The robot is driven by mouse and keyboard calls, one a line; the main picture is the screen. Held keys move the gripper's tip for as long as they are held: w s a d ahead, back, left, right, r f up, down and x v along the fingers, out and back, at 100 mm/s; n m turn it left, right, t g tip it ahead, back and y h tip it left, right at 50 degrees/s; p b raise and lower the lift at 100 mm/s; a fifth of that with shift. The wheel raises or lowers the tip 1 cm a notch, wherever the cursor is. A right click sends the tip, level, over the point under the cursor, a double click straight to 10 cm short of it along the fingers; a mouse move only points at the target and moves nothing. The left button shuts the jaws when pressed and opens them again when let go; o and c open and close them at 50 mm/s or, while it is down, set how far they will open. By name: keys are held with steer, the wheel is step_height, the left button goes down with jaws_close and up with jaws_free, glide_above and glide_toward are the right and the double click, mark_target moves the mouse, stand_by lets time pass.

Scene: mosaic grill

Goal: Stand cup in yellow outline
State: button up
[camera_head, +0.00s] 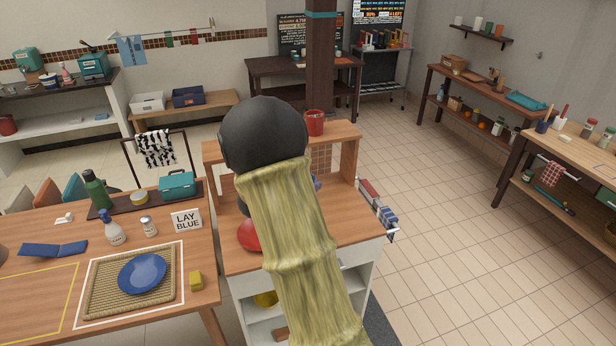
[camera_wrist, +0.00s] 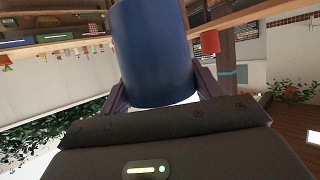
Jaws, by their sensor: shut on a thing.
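My gripper (camera_wrist: 160,88) is shut on a dark blue cup (camera_wrist: 152,45), with a finger on each side of it in the wrist view. In the head view my arm hides the gripper; a small blue patch (camera_head: 317,183) shows beside the arm, and I cannot tell if it is this cup. The yellow outline (camera_head: 70,300) is on the wooden table at the lower left, partly cut off by the picture edge. The part of it in view is empty.
A white outline holds a woven mat (camera_head: 101,293) with a blue plate (camera_head: 143,272). A red cup (camera_head: 315,124) stands on the raised shelf.

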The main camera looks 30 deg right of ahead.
steer(key=w+a+f+n+t+y+b, duration=0.1)
steer(key=a+f+n+t+y+b, duration=0.2)
steer(key=a+f, duration=0.45)
steer(key=a+f+n+t+y, duration=0.3)
steer(key=a+f+n, duration=0.1)
steer(key=f, duration=0.7)
steer(key=s+a+f+n+y+b, duration=0.1)
steer(key=s+a+f+n+y, duration=0.1)
steer(key=a+f, duration=0.3)
steer(key=s+a+f+n+t+y+b, duration=0.1)
steer(key=s+a+f+n+y, duration=0.1)
steer(key=a, duration=0.5)
step_height(320, 180, down, 4)
steer(key=shift+s+r+n+t+y, duration=0.15)
steer(key=shift+s+n+t+y, duration=0.15)
steer(key=shift+n+y, duration=0.6)
steer(key=shift+d, duration=0.1)
